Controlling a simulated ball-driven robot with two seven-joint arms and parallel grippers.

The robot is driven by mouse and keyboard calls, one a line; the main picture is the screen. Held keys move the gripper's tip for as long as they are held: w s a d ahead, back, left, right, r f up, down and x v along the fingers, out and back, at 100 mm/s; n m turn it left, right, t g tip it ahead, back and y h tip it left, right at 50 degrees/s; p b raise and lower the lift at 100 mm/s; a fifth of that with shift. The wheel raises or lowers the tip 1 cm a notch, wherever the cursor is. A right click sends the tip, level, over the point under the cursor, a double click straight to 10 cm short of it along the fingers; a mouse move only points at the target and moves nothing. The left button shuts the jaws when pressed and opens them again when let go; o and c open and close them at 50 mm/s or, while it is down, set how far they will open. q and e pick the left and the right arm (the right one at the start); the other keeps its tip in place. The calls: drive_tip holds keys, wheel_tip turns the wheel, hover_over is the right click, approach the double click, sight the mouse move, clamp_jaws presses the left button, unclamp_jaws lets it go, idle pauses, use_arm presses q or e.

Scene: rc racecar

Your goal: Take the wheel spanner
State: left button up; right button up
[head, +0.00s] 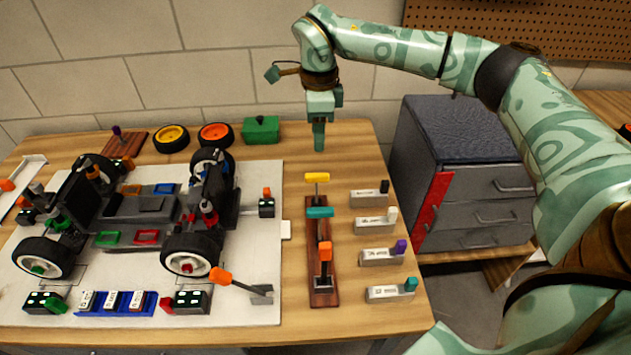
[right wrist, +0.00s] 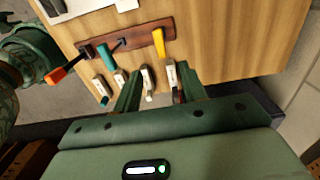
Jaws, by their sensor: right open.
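A wooden tool rack (head: 317,273) on the right half of the table holds a yellow-handled tool (head: 317,178), a teal-handled tool (head: 320,212) and an orange-handled tool (head: 325,255). I cannot tell which is the wheel spanner. My right gripper (head: 319,147) points down, open and empty, behind and above the yellow handle. In the right wrist view its spread fingers (right wrist: 157,88) appear below the rack (right wrist: 130,36), with the yellow handle (right wrist: 159,42) closest. My left gripper is not in view.
The racecar (head: 140,215) stands on the white mat (head: 255,315). Several labelled blocks (head: 380,257) line the right side of the rack. Loose wheels (head: 171,139) and a green box (head: 261,130) stand at the back. A drawer cabinet (head: 470,190) stands to the right.

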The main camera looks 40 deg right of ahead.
drive_tip(key=b, duration=0.2)
hover_over(318, 175)
wheel_tip(318, 175, down, 5)
drive_tip(key=shift+s+f, duration=0.15)
drive_tip(key=shift+f, duration=0.05)
drive_tip(key=f+b, duration=0.1)
drive_tip(key=f, duration=0.3)
drive_tip(key=shift+w+f+b, duration=0.2)
drive_tip(key=shift+f+b, duration=0.2)
drive_tip(key=shift+f, duration=0.3)
wheel_tip(318, 175, down, 5)
drive_tip(key=b, duration=0.3)
drive_tip(key=shift+w+a+f, duration=0.1)
drive_tip(key=shift+f, duration=0.05)
drive_tip(key=shift+r, duration=0.2)
drive_tip(key=shift+c, duration=0.3)
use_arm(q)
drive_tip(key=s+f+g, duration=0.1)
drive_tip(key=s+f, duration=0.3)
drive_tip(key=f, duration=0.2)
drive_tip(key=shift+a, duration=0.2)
use_arm(e)
clamp_jaws()
